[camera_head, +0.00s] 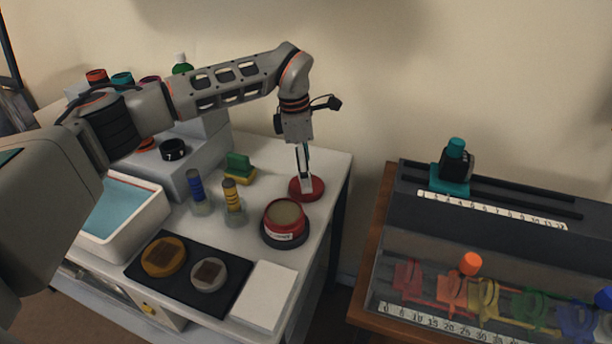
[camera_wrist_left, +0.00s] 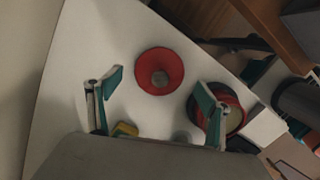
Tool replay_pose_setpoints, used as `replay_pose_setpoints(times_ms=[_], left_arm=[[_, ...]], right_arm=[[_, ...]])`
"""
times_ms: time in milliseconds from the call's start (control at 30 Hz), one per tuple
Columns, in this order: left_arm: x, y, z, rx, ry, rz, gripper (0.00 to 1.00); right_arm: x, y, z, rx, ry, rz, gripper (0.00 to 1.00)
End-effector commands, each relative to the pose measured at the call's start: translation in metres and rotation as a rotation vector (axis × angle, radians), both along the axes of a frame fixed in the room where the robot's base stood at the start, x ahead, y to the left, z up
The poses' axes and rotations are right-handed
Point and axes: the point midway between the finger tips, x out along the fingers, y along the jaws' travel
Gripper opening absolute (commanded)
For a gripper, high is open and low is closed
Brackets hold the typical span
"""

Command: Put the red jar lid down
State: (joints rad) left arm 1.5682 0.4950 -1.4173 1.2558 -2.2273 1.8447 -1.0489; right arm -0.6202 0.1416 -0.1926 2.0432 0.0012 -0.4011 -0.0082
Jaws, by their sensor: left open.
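The red jar lid (camera_head: 307,188) lies on the white table near its right edge, behind the open red jar. In the left wrist view the lid (camera_wrist_left: 160,71) is a red disc with a grey knob in its middle, flat on the table. My left gripper (camera_head: 304,188) points down at the lid in the head view. In the left wrist view its fingers (camera_wrist_left: 160,103) are wide apart, with nothing between them. The red jar (camera_head: 284,222) with pale contents stands in front of the lid; it also shows in the left wrist view (camera_wrist_left: 228,118), partly behind a finger. My right gripper is not in view.
A yellow and green sponge block (camera_head: 239,168) and two small bottles (camera_head: 232,204) stand left of the lid. A black mat (camera_head: 150,268) with two round pieces and a white pad (camera_head: 264,294) lie in front. A dark rail bench (camera_head: 480,240) stands right across a gap.

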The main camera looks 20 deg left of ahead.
Motion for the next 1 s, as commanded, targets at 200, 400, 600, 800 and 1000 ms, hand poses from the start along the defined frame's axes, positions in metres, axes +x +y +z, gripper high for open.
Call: replay_pose_setpoints(times_ms=[200,400,600,800,1000], left_arm=[[-0.001,0.006,0.052,0.001,-0.007,0.001,0.79],[-0.003,0.009,0.082,0.002,-0.005,0.002,0.79],[-0.004,0.011,0.093,0.0,-0.001,0.0,0.79],[-0.004,0.011,0.094,0.0,0.0,0.0,0.79],[-0.004,0.011,0.094,0.0,-0.001,0.0,0.79]], right_arm=[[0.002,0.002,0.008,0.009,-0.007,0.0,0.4],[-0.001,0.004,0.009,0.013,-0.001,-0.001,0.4],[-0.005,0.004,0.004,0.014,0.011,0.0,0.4],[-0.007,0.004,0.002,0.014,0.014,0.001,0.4],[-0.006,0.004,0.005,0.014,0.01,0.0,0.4]])
